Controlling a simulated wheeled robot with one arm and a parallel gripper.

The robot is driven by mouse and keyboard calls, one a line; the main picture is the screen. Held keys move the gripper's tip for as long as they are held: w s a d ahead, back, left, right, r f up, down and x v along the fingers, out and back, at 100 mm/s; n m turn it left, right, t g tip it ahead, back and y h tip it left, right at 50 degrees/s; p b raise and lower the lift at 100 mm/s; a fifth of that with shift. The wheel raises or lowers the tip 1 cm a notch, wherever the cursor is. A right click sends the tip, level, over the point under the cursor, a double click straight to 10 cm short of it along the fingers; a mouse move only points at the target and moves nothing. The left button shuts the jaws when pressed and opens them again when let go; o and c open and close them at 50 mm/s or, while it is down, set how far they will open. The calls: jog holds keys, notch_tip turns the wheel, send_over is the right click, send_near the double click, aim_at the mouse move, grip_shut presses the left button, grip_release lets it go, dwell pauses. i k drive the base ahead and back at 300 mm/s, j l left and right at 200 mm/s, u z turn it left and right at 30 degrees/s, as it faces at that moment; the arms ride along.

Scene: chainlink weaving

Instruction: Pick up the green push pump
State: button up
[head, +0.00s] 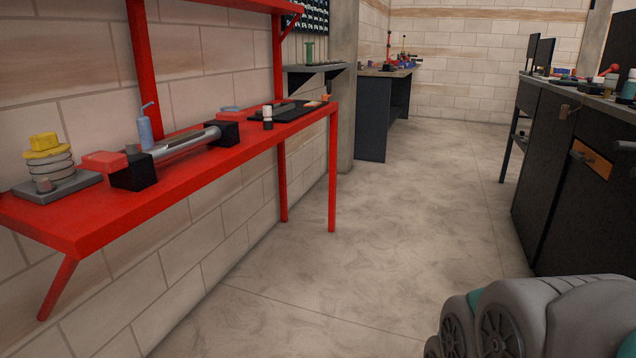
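A small dark green upright object (309,52) stands on a grey wall shelf (318,68) beyond the red table. It is narrow in the middle and too small to tell for certain whether it is a push pump. A blue bottle with a thin bent spout (146,128) stands on the red table (215,160) at the left. No other green pump can be made out. Part of my arm shows at the bottom right; my gripper is not in view.
The red table also bears a metal cylinder on black blocks (185,141), a yellow-topped coil on a grey plate (48,160) and a black mat (290,113). Dark cabinets (560,170) line the right. A dark workbench (372,115) stands farther back. The concrete floor (400,220) between is clear.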

aim_at(309, 45)
jog(key=i+u, duration=0.1)
jog(key=i, duration=0.5)
jog(key=i+l, duration=0.15)
jog(key=i, duration=0.45)
jog(key=i+u, duration=0.15)
jog(key=i, duration=0.45)
jog(key=i+l, duration=0.2)
jog(key=i, duration=0.35)
jog(key=i+l+u, duration=0.1)
jog(key=l, duration=0.25)
jog(key=i+l+u, duration=0.1)
jog(key=i+l, duration=0.2)
jog(key=i+l+u, duration=0.15)
jog(key=l, duration=0.25)
jog(key=i+l+u, duration=0.1)
jog(key=l, duration=0.3)
jog(key=i+l+u, duration=0.1)
jog(key=l, duration=0.3)
jog(key=i, duration=0.1)
